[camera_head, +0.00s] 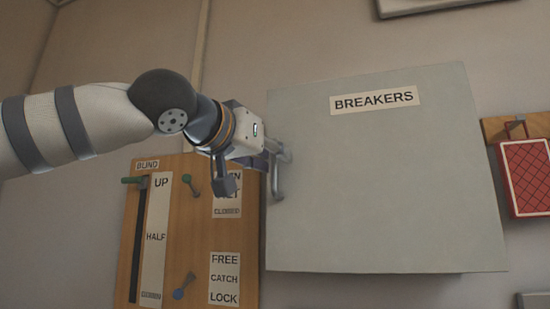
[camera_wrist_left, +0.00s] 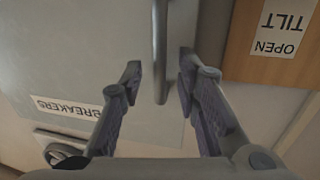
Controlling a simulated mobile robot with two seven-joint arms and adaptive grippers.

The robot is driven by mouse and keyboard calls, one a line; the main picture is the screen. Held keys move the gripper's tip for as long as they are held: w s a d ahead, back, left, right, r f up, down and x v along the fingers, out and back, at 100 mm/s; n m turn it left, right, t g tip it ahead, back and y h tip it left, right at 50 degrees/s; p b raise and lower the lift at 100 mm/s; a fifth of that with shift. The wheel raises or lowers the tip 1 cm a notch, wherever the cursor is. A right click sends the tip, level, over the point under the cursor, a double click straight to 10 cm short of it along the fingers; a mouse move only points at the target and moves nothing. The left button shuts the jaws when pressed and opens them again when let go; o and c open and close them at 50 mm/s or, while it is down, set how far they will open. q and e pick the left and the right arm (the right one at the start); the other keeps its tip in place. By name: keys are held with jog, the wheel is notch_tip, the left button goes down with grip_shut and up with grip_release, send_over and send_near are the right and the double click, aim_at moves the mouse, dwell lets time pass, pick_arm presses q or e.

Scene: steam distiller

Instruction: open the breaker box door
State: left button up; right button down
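The grey breaker box door (camera_head: 385,180) is flat and looks closed, with a BREAKERS label (camera_head: 374,100) near its top. Its vertical bar handle (camera_head: 279,180) is on the door's left edge. My left gripper (camera_head: 274,152) reaches in from the left at the upper part of the handle. In the left wrist view, its two fingers (camera_wrist_left: 160,76) are apart, with the end of the handle bar (camera_wrist_left: 160,45) between them. A gap shows on each side of the bar, so the gripper is not closed on it. My right gripper is not in view.
A wooden panel (camera_head: 190,268) with BLIND, tilt and lock labels and small levers is left of the box, beneath my left arm. A red patterned item (camera_head: 525,178) hangs on a wooden mount to the right. The wall below the box looks clear.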

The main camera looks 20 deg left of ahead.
pick_arm(q)
jog(key=shift+w+d+r, duration=0.1)
jog(key=shift+w+d, duration=0.1)
jog(key=shift+w, duration=0.5)
jog(key=shift+c, duration=0.6)
grip_shut()
